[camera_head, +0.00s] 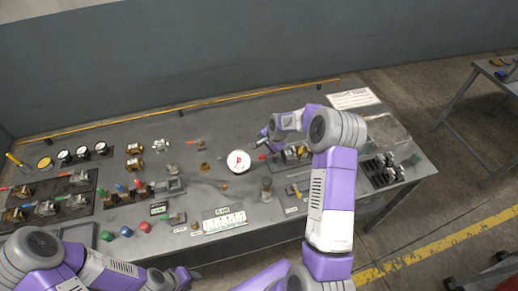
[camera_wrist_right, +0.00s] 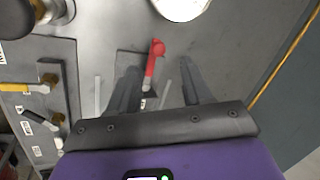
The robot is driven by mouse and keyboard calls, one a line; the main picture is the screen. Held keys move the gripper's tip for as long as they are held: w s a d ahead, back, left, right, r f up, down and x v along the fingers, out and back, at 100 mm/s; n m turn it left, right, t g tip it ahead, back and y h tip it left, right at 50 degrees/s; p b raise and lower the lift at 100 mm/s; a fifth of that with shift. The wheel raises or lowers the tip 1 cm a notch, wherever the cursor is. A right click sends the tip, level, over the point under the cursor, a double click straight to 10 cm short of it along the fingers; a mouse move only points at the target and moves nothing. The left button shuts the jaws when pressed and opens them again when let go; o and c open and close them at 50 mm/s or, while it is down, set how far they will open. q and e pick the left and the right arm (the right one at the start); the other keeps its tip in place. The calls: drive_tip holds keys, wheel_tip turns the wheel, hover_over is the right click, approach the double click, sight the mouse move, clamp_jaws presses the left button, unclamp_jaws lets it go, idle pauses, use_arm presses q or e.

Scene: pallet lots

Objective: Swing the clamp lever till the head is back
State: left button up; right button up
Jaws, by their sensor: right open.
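A lever with a red handle (camera_wrist_right: 154,62) stands on a small dark plate in the right wrist view. In the head view its red end (camera_head: 262,156) shows just right of a white round dial, and the rest is hidden by my right arm. My right gripper (camera_wrist_right: 158,82) is open, with one finger on each side of the red handle and a gap to both. It also shows in the head view (camera_head: 267,143), over the bench. The clamp's head cannot be made out. My left gripper (camera_head: 186,279) is low at the front edge; its fingers are unclear.
The white dial (camera_head: 238,161) stands close to the lever. Yellow and black handled valves (camera_wrist_right: 38,88) lie to the left in the wrist view.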

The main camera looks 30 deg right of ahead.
sight(262, 155)
drive_tip(key=x, duration=0.6)
drive_tip(key=shift+s+a, duration=0.1)
drive_tip(key=shift+s, duration=0.05)
clamp_jaws()
drive_tip(key=shift+r, duration=0.1)
